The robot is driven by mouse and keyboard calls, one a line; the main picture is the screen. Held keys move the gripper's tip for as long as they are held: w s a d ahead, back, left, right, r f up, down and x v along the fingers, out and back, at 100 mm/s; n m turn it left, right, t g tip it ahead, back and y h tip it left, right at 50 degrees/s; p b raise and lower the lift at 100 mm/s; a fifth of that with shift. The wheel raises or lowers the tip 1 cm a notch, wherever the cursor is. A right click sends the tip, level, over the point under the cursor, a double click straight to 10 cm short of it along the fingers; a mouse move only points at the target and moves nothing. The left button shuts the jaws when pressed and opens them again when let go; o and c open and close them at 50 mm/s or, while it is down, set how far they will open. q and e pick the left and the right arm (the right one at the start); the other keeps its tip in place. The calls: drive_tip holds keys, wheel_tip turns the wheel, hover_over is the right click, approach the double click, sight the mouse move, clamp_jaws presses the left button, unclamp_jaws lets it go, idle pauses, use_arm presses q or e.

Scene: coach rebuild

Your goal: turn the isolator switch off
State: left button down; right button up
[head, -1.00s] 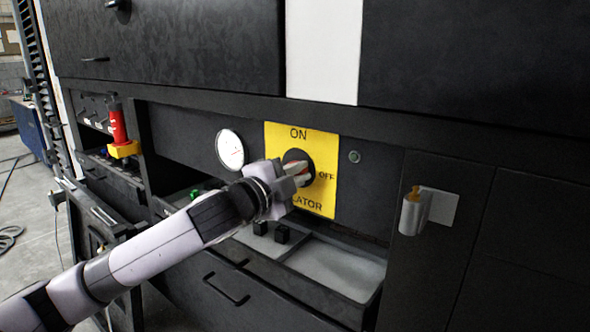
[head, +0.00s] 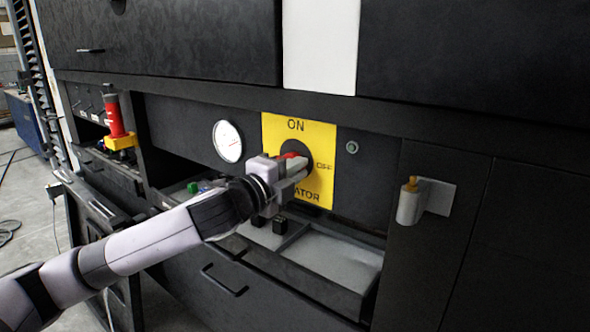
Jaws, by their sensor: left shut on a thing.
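The isolator switch is a red handle (head: 290,155) on a round black base (head: 297,146), in the middle of a yellow plate (head: 321,142). The plate reads ON at the top and OFF at the right; the lower word is partly hidden by my gripper. My left gripper (head: 296,164) is at the switch, its fingers shut on the red handle. Only a little of the handle shows above the fingers, so its exact angle is hard to tell. My right gripper is not in view.
An open tray (head: 336,262) juts out below. A metal holder (head: 411,204) sticks out at the right. A red extinguisher-like cylinder (head: 114,117) stands at the left.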

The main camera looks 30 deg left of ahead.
use_arm(q)
drive_tip(key=shift+w+a+r, duration=0.1)
drive_tip(key=shift+a, duration=0.2)
drive_tip(key=c, duration=1.1)
unclamp_jaws()
drive_tip(key=shift+w, duration=0.1)
drive_tip(key=s+b, duration=0.2)
drive_tip(key=s, duration=0.5)
drive_tip(key=shift+a+b, duration=0.3)
drive_tip(key=shift+b, duration=0.1)
drive_tip(key=shift+s, duration=0.1)
